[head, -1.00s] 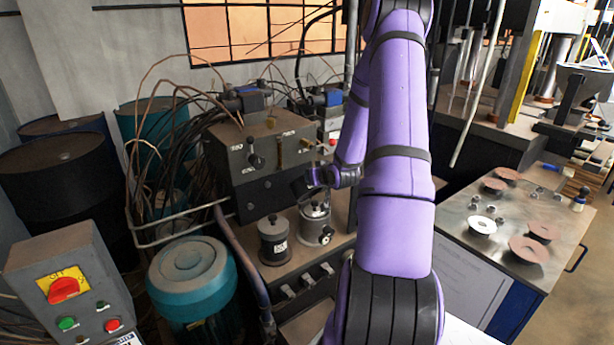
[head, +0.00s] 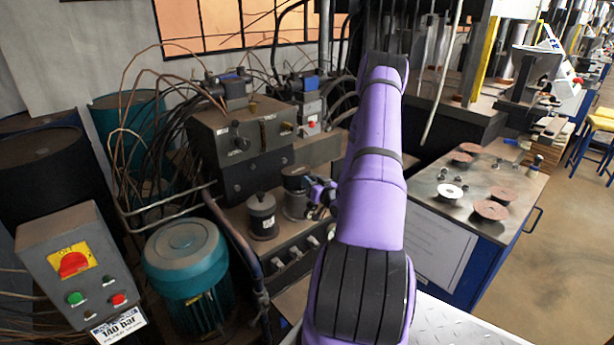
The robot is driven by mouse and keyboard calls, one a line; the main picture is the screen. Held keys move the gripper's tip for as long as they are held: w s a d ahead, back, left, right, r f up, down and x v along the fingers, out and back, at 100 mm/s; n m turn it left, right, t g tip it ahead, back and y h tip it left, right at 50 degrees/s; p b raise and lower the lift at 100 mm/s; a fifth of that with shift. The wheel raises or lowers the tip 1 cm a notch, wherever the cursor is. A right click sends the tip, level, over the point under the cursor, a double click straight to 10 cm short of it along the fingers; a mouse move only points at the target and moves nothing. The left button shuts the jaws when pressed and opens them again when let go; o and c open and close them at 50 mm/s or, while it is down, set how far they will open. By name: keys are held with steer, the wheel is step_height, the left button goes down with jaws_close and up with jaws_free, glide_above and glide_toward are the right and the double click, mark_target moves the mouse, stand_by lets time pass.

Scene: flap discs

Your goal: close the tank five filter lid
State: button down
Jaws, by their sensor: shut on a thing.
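Two small filter canisters stand side by side on top of the tank of the hydraulic unit. The fingers partly hide the contact and the canister's right side. No tank number is readable.
The valve block (head: 240,135) with hoses stands close behind the canisters. A teal motor (head: 188,262) and a control box (head: 75,265) are at left. A bench (head: 440,205) with flap discs is at right. Open floor lies at far right.

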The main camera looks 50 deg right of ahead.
steer(key=shift+s+a+f, duration=0.1)
steer(key=shift+s+f, duration=0.15)
steer(key=shift+f, duration=0.5)
steer(key=shift+s+a+f, duration=0.1)
steer(key=shift+s+f, duration=0.1)
steer(key=shift+f, duration=0.55)
steer(key=shift+d, duration=0.1)
steer(key=c, duration=1.1)
jaws_free()
steer(key=shift+c, duration=0.2)
steer(key=v, duration=1)
steer(key=shift+s, duration=0.35)
steer(key=shift+f, duration=0.1)
